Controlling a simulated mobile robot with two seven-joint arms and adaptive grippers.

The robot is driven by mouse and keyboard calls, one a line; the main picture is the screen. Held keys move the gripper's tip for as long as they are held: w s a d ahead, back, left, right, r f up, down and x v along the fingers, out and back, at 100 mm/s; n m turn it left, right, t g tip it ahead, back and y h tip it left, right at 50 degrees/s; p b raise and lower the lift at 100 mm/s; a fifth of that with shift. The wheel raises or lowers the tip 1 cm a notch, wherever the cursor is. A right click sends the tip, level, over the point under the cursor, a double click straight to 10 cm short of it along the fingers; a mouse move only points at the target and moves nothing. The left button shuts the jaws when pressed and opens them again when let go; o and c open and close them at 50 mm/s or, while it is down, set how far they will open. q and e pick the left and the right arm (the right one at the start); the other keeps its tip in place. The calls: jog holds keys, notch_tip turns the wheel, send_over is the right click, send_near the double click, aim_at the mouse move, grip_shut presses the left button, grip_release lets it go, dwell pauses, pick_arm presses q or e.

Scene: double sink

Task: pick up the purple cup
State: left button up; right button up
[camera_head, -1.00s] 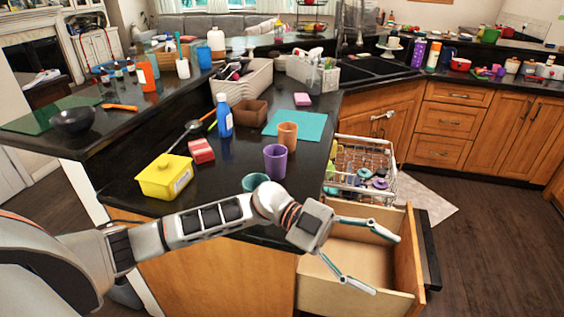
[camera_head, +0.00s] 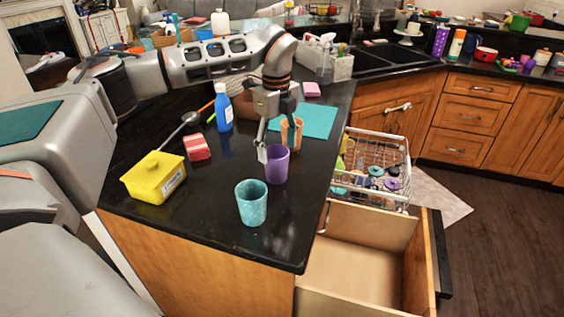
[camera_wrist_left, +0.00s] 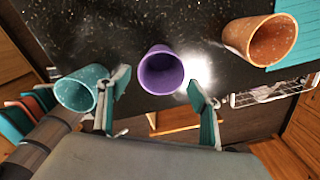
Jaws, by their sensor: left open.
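The purple cup (camera_head: 276,164) stands upright on the black counter, between a teal speckled cup (camera_head: 251,203) in front and an orange cup (camera_head: 291,133) behind. My left gripper (camera_head: 276,146) is over the counter at the purple cup, fingers pointing down. In the left wrist view the purple cup (camera_wrist_left: 161,71) lies ahead of and between the two spread fingers of my open left gripper (camera_wrist_left: 158,92). No grip on the cup shows. The teal cup (camera_wrist_left: 82,88) is close beside one finger, and the orange cup (camera_wrist_left: 260,40) is off to the other side. My right gripper is not in view.
A yellow tub (camera_head: 155,178), a red-and-white block (camera_head: 197,147) and a blue bottle (camera_head: 223,107) stand left of the cups. A teal mat (camera_head: 316,120) lies behind them. An open drawer (camera_head: 352,262) and a pulled-out dish rack (camera_head: 375,150) lie beyond the counter's right edge.

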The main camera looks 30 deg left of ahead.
aim_at(276, 167)
pick_arm(q)
notch_tip(276, 167, down, 2)
jog(key=shift+s+a+f, duration=0.1)
jog(key=shift+s+f, duration=0.05)
jog(key=shift+w+a+f+p, duration=0.15)
jog(key=shift+f+p, duration=0.05)
jog(key=shift+f, duration=1.15)
jog(key=shift+w+a+f+p, duration=0.1)
jog(key=shift+w+f+p, duration=0.05)
jog(key=shift+f, duration=1.2)
jog(key=c, duration=1.2)
